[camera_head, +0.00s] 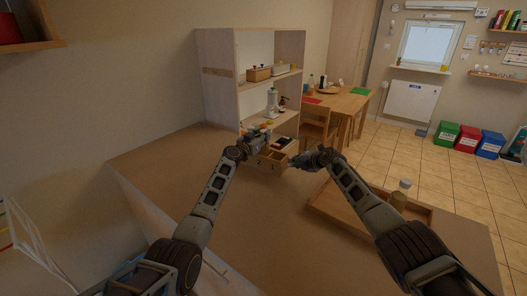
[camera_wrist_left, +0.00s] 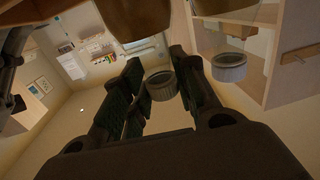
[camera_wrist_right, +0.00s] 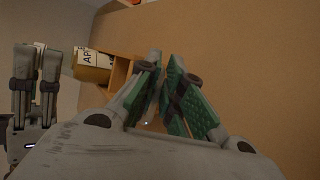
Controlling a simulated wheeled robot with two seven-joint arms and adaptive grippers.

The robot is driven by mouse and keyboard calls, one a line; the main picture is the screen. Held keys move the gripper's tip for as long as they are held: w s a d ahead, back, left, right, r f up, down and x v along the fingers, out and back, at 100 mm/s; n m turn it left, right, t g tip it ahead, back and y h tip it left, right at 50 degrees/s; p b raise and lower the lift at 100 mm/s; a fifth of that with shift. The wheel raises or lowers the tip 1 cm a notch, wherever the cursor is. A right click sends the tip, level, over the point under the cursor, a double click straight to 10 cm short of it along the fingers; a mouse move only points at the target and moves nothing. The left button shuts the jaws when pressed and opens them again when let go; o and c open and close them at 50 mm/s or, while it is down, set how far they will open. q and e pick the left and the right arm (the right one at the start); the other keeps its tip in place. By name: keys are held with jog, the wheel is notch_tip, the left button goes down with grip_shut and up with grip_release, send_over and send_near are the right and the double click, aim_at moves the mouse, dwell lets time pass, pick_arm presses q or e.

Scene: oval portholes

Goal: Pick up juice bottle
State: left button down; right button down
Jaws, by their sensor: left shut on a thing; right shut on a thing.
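My left gripper (camera_head: 243,150) is beside the small wooden box (camera_head: 270,160) in the head view. In the left wrist view its fingers are on either side of a ridged bottle cap (camera_wrist_left: 160,84), with a brown bottle body (camera_wrist_left: 138,14) above it in the picture. A second capped bottle (camera_wrist_left: 229,66) stands beside it, outside the fingers. In the right wrist view, a yellow-brown bottle (camera_wrist_right: 92,64) has a white label reading "AP", right by my left gripper (camera_wrist_right: 38,62). My right gripper (camera_wrist_right: 160,72) is nearly closed near a wooden box edge (camera_wrist_right: 122,72); what it grips is unclear.
A tall wooden shelf (camera_head: 215,92) stands behind the box. The counter middle (camera_head: 270,215) is clear. A table and chair (camera_head: 316,125) stand beyond.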

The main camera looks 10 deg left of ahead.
pick_arm(q)
jog(key=shift+r, duration=0.3)
pick_arm(e)
jog(key=shift+f, duration=0.1)
pick_arm(q)
notch_tip(320, 180, up, 18)
jog(key=shift+f, duration=0.15)
dwell(0.6)
dwell(0.7)
pick_arm(e)
jog(key=c, duration=1.5)
grip_release()
jog(key=shift+d, duration=0.2)
